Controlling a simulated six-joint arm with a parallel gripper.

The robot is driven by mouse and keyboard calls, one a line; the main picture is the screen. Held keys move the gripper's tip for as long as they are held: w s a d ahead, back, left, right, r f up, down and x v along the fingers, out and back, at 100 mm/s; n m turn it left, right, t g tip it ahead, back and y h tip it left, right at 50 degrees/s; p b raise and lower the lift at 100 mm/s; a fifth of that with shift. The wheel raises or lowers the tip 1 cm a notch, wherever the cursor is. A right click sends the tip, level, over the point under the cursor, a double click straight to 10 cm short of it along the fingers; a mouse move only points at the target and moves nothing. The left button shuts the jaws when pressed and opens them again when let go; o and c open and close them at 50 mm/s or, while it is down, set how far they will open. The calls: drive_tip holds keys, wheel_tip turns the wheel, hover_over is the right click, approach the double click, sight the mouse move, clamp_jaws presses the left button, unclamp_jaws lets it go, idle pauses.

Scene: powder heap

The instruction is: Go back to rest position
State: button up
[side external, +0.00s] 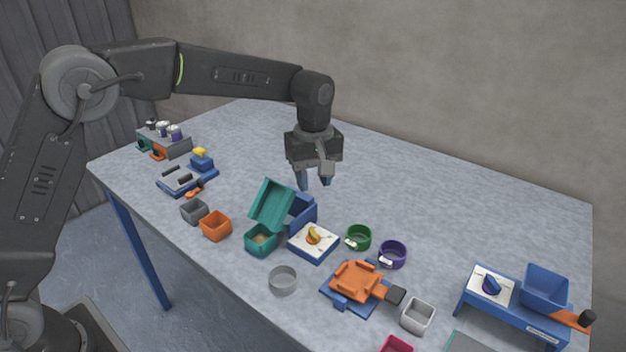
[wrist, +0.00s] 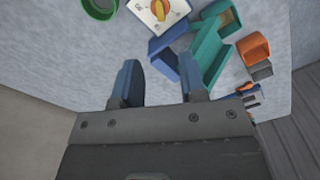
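My gripper (side external: 315,182) hangs above the table, just behind the teal and blue boxes. In the wrist view my gripper (wrist: 162,84) shows two blue fingers spread well apart with nothing between them. The grey table (side external: 420,190) lies below. The teal box (side external: 262,240) has its lid (side external: 272,205) standing raised, and some tan material shows inside. A blue box (side external: 302,212) stands right beside it. In the wrist view the teal box (wrist: 208,50) and the blue box (wrist: 163,62) lie just beyond the fingers.
A white panel with a yellow knob (side external: 313,240), green cup (side external: 359,237), purple cup (side external: 393,254) and orange press-like device (side external: 358,282) stand at the front. A blue stand (side external: 515,318) is at right. Orange (side external: 216,227) and grey (side external: 194,212) cups sit left. The table's back is clear.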

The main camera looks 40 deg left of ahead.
drive_tip(key=s+a+r+m+t, duration=0.1)
drive_tip(key=s+a+r+m, duration=0.2)
drive_tip(key=s+r, duration=0.3)
drive_tip(key=s+a+r+m+t, duration=0.2)
drive_tip(key=s+a+r, duration=0.15)
drive_tip(key=s, duration=0.35)
drive_tip(key=s+a+f+m+t, duration=0.1)
drive_tip(key=s+m, duration=0.2)
drive_tip(key=s, duration=0.5)
drive_tip(key=s+a+f+m+t, duration=0.1)
drive_tip(key=s+m, duration=0.2)
drive_tip(key=s, duration=0.5)
drive_tip(key=shift+a+f+m+t, duration=0.3)
drive_tip(key=shift+a+f+m, duration=0.05)
drive_tip(key=shift+m, duration=0.05)
drive_tip(key=shift+w, duration=0.1)
idle(1.1)
